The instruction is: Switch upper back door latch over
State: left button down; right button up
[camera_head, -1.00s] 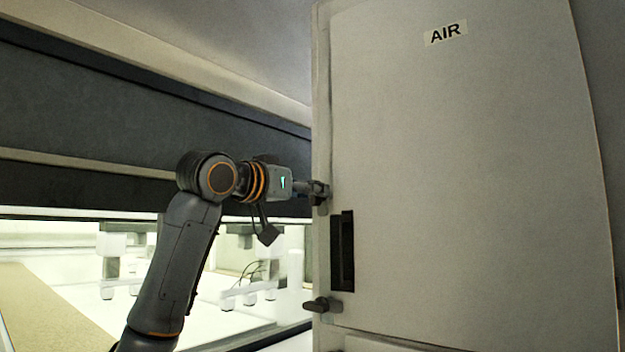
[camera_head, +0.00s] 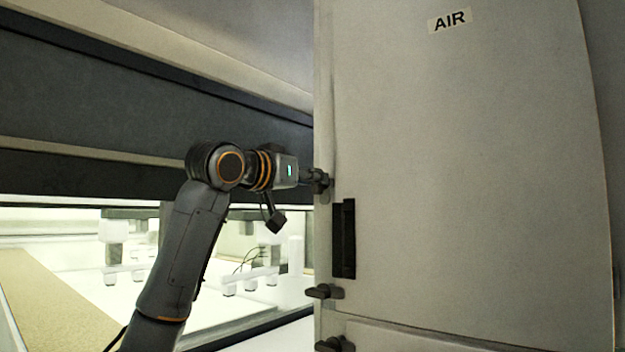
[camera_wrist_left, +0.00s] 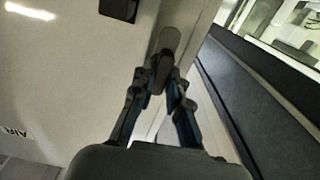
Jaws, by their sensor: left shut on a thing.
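The tall pale door (camera_head: 465,190) with the AIR label stands shut on the right of the head view. Its upper latch (camera_wrist_left: 170,42) is a dark rounded handle near the door's edge in the left wrist view. My left gripper (camera_wrist_left: 164,78) is shut on this latch, its two fingers on either side of the lower part. In the head view my left gripper (camera_head: 316,180) reaches the door's left edge from the left and mostly covers the latch. The latch's exact angle is hard to tell there. My right gripper is out of view.
A dark recessed handle (camera_head: 344,238) sits below the gripper on the door. A lower latch (camera_head: 324,291) and another dark fitting (camera_head: 335,344) are further down the edge. Left is the tunnel's dark panel (camera_head: 90,115) above a lit opening with a tan belt (camera_head: 45,305).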

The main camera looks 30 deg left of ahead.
pick_arm(q)
jog(key=shift+a+f+n+b, duration=0.1)
jog(key=shift+n+b, duration=0.85)
jog(key=shift+n, duration=2)
jog(key=shift+a+f+n+b, duration=0.1)
jog(key=shift+n+b, duration=0.85)
jog(key=shift+n, duration=2.05)
jog(key=shift+a+f+n+b, duration=0.1)
jog(key=shift+n+b, duration=0.85)
jog(key=shift+n, duration=2)
jog(key=c, duration=1.3)
grip_release()
jog(key=shift+s, duration=0.1)
